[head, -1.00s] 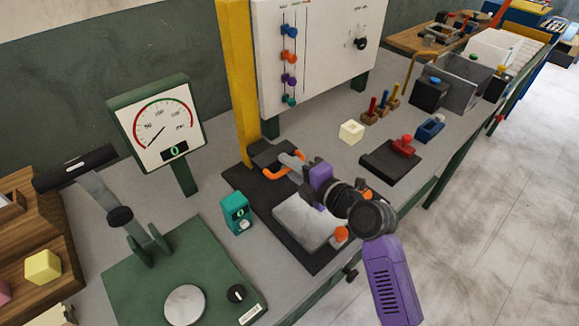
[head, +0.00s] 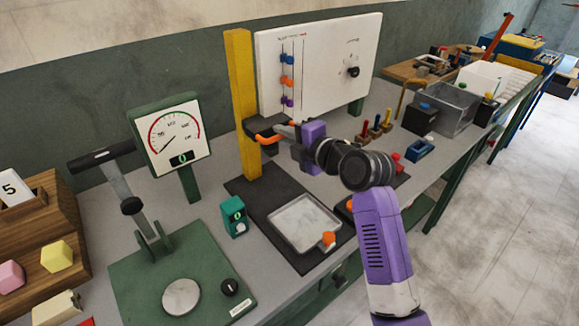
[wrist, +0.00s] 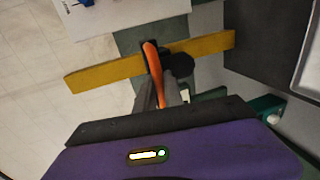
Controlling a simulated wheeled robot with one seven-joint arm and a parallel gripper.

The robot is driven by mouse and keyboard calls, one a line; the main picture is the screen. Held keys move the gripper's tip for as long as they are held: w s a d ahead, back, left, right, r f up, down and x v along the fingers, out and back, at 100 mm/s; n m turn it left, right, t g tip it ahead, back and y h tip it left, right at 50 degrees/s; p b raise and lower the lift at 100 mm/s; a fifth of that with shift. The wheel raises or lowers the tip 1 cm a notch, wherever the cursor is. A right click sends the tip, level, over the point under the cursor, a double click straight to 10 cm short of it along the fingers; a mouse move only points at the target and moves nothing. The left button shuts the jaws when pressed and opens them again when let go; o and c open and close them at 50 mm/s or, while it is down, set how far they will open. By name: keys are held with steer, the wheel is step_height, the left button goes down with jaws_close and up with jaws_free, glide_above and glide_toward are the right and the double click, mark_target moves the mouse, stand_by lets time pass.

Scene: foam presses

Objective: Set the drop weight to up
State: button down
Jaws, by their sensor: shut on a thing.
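The drop weight (head: 262,123) is a dark block with an orange handle (head: 266,138), partway up the yellow post (head: 241,70) of a black-based press. It is well above the base. My gripper (head: 284,131) is shut on the orange handle, reaching in from the right. In the wrist view the orange handle (wrist: 151,60) sits between the fingers, with the dark weight (wrist: 181,65) beside it against the yellow post (wrist: 100,76). Below, a light square tray (head: 303,222) with an orange knob (head: 328,238) lies on the black base (head: 258,198).
A white board (head: 330,60) with coloured sliders stands close behind the post. A dial gauge (head: 172,135) and a green lever press (head: 180,270) stand to the left. A small teal box (head: 234,216) is beside the base. Coloured levers (head: 376,128) and boxes stand to the right.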

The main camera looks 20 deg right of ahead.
step_height(320, 180, up, 12)
steer(key=p, duration=0.2)
steer(key=shift+f+p, duration=0.2)
steer(key=shift+p, duration=0.1)
steer(key=shift+a, duration=0.1)
steer(key=c, duration=1.5)
jaws_free()
steer(key=shift+w, duration=0.1)
steer(key=shift+o, duration=0.2)
steer(key=shift+f, duration=0.2)
steer(key=b+v, duration=0.2)
steer(key=v, duration=0.5)
steer(key=shift+s, duration=0.4)
